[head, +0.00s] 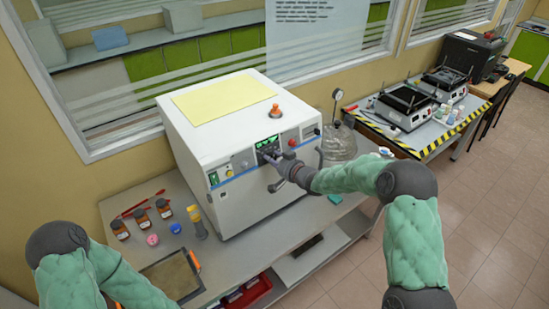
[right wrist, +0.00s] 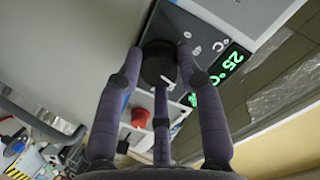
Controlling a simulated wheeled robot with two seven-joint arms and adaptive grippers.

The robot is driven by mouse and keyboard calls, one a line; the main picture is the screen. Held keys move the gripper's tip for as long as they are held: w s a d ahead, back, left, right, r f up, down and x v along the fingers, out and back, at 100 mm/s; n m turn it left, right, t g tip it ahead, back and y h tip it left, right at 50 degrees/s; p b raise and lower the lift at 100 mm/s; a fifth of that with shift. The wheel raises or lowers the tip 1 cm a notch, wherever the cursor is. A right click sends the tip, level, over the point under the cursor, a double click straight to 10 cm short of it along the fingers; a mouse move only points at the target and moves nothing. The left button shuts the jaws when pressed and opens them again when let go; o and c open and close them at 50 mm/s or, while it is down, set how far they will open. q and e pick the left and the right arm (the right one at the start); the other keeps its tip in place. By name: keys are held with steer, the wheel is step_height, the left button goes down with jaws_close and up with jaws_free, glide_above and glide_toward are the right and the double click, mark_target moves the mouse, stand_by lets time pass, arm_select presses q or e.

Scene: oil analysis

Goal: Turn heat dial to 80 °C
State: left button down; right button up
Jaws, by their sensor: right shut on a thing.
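The heat dial (right wrist: 158,62) is a dark round knob on the dark control panel, seen in the right wrist view. My right gripper (right wrist: 158,70) has its fingers closed around the dial. A green display (right wrist: 231,62) beside the dial reads 25 °C, upside down in this view. In the head view my right gripper (head: 272,159) is at the front panel of a large white machine (head: 240,115), just below the small green display (head: 267,141). It hides most of the dial there. My left arm shows at the lower left, but its gripper is out of view.
The machine stands on a grey bench (head: 130,205) with brown bottles (head: 142,216), a yellow-capped bottle (head: 197,222) and a brown framed board (head: 172,276) to its left. A glass vessel (head: 339,143) stands close to its right. Hot plates (head: 405,103) sit on a farther table.

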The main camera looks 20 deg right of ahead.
steer(key=shift+s+a+f, duration=0.2)
steer(key=shift+s+f, duration=0.05)
steer(key=shift+f, duration=0.4)
steer(key=o, duration=1.1)
steer(key=shift+r, duration=0.1)
steer(key=shift+o, duration=0.2)
steer(key=shift+w+r, duration=0.15)
steer(key=shift+r, duration=0.15)
steer(key=v, duration=1.2)
steer(key=shift+d, duration=0.1)
